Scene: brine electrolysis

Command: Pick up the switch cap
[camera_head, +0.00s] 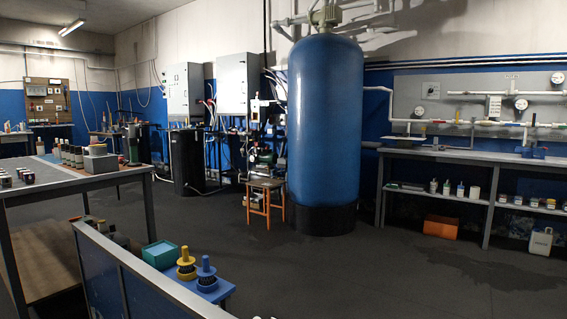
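I cannot make out a thing that is clearly the switch cap. At the bottom, a yellow knobbed piece (186,264) and a blue knobbed piece (206,274), both with dark lower parts, stand upright side by side on a small blue surface (222,292). I cannot tell whether either is the cap. A teal open box (160,254) is just left of them. My gripper is not in view. A small pale bit at the bottom edge is too cut off to identify.
A grey-edged table (90,182) with bottles and jars stands at left. A low framed panel (128,265) is in front. A large blue tank (325,120) and an orange stool (265,187) stand behind. A long bench (470,155) lines the right wall. The middle floor is clear.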

